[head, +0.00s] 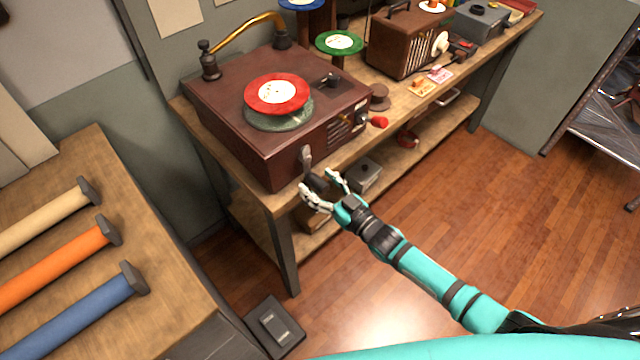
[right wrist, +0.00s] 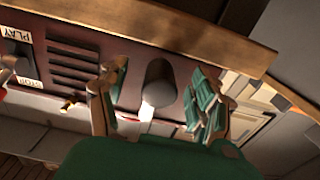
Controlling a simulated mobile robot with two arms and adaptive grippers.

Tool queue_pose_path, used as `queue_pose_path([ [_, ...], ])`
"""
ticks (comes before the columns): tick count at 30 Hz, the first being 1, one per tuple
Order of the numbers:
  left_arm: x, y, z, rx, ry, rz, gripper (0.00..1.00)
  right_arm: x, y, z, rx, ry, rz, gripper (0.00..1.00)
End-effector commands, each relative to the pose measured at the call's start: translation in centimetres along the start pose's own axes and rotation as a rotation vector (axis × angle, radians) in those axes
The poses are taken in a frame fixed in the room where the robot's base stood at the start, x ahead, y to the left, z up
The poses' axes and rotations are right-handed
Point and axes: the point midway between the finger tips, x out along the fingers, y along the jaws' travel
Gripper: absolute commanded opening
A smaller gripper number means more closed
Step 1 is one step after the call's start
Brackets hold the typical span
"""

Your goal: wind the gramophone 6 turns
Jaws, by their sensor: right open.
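My right gripper (head: 318,181) is open at the crank's lower end. In the right wrist view, the crank's dark grey knob (right wrist: 160,84) stands between the two spread fingers, with a gap on each side. The fingers do not appear to touch it. My left gripper is not in view.
The wooden bench (head: 262,190) edge runs just under the gramophone. A red-tipped lever (head: 378,122) sticks out of the gramophone's front right. A brown radio (head: 400,45) stands farther right. A grey box (head: 364,175) is on the lower shelf. The floor (head: 440,190) in front is clear.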

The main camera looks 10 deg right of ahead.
Motion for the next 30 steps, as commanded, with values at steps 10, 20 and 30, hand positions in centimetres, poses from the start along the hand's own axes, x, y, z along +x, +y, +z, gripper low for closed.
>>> queue_pose_path([
  [10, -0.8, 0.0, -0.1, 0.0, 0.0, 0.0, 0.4, -1.5, 0.0, -0.1, 0.001, -0.001, 0.001, 0.65],
  [20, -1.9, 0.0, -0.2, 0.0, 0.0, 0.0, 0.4, -4.1, 0.0, -0.1, 0.0, -0.001, 0.0, 0.65],
  [30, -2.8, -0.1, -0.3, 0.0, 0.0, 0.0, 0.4, -6.9, 0.0, -0.1, 0.0, -0.001, 0.001, 0.65],
])
